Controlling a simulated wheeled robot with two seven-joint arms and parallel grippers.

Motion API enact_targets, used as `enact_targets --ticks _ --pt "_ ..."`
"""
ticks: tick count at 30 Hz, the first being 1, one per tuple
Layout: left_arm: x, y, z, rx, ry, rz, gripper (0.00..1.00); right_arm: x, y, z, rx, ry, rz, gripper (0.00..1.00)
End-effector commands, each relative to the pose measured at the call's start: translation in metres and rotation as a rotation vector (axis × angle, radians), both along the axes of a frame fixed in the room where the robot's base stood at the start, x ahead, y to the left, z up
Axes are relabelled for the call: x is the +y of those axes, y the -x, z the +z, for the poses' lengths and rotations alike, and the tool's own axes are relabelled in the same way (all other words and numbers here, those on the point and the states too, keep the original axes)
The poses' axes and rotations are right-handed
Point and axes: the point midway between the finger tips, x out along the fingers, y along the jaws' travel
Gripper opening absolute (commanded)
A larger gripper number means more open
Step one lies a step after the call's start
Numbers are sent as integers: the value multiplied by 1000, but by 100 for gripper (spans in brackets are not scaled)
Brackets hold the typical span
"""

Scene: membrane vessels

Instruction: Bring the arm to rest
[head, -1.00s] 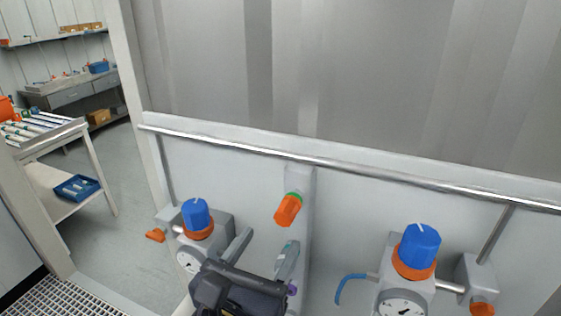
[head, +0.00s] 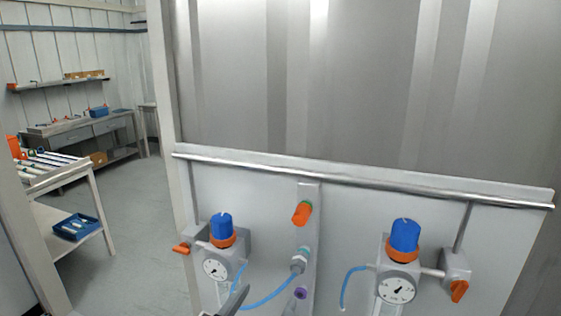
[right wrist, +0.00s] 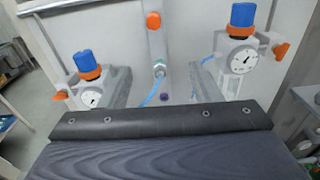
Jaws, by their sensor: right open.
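My right gripper (right wrist: 163,88) is open in the right wrist view. Its two grey fingers stand apart with nothing between them, facing the panel. In the head view only a small part of it (head: 236,299) shows at the bottom edge, below and in front of the left regulator (head: 222,246). This regulator has a blue knob, an orange collar and a round gauge. A blue hose (head: 268,301) runs from near it to a fitting (head: 299,262) on the middle column. My left gripper is not in view.
The right regulator (head: 401,258) and orange-handled valve (head: 457,290) stand on the panel, with an orange cap (head: 302,213) between the regulators. A steel rail (head: 350,181) crosses above. At left are a bench with a blue tray (head: 77,227) and open floor.

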Motion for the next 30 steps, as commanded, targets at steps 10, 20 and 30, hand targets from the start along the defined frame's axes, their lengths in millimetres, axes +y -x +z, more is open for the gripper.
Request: enact_targets --ticks 10,20,30 --pt "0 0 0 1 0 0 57 -53 -22 -32 154 -194 -126 57" --pt "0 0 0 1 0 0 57 -157 -21 -104 405 -718 -478 57" --pt "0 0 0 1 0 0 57 -233 67 -172 375 -1855 -1265 57"
